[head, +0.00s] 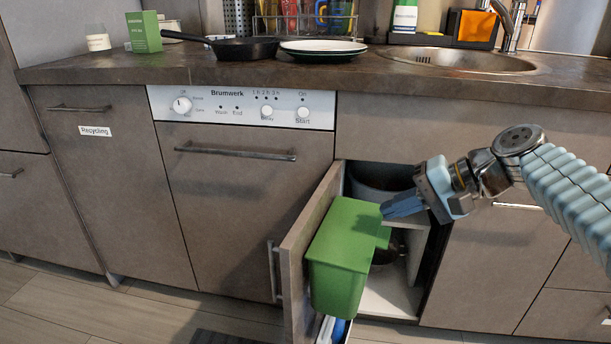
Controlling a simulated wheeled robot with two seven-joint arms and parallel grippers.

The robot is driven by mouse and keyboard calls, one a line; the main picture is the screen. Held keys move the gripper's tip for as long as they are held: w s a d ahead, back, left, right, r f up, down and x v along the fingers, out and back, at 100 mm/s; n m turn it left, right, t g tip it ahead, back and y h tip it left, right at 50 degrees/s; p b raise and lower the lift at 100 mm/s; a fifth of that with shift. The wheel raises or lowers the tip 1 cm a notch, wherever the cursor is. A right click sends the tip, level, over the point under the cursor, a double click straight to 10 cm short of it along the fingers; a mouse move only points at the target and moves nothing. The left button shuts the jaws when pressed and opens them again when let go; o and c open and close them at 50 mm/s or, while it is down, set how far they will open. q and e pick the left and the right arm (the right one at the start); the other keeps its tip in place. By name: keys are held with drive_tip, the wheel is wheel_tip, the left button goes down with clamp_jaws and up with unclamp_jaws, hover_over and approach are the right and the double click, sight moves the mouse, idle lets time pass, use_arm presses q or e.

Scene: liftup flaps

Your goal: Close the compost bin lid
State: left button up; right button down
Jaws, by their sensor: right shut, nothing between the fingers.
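The green compost bin (335,285) hangs on the inner side of an open cabinet door (297,245) under the sink. Its green lid (350,225) lies across the top of the bin and looks down. I cannot tell whether it sits fully flush. My right gripper (388,211) comes in from the right, shut and empty. Its fingertips are at the upper right edge of the lid. I cannot tell whether they touch it. My left gripper is out of view.
The open cabinet holds a grey pot (380,180) and a white shelf (410,221). A dishwasher (240,190) stands left of the open door. The counter (200,70) above carries a black pan (245,48) and plates (323,46). Floor in front shows a dark mat (225,337).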

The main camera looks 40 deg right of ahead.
sight(389, 236)
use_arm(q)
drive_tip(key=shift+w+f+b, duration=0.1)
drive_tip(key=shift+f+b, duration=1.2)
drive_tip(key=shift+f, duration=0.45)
use_arm(e)
drive_tip(key=shift+s+d+f, duration=0.1)
drive_tip(key=shift+s+f, duration=0.15)
drive_tip(key=shift+f, duration=0.55)
drive_tip(key=shift+s+d+f, duration=0.15)
drive_tip(key=shift+s+f, duration=0.1)
drive_tip(key=shift+f, duration=0.5)
drive_tip(key=shift+s+d+f, duration=0.1)
drive_tip(key=shift+s+f, duration=0.15)
drive_tip(key=shift+f, duration=0.55)
drive_tip(key=shift+f, duration=0.2)
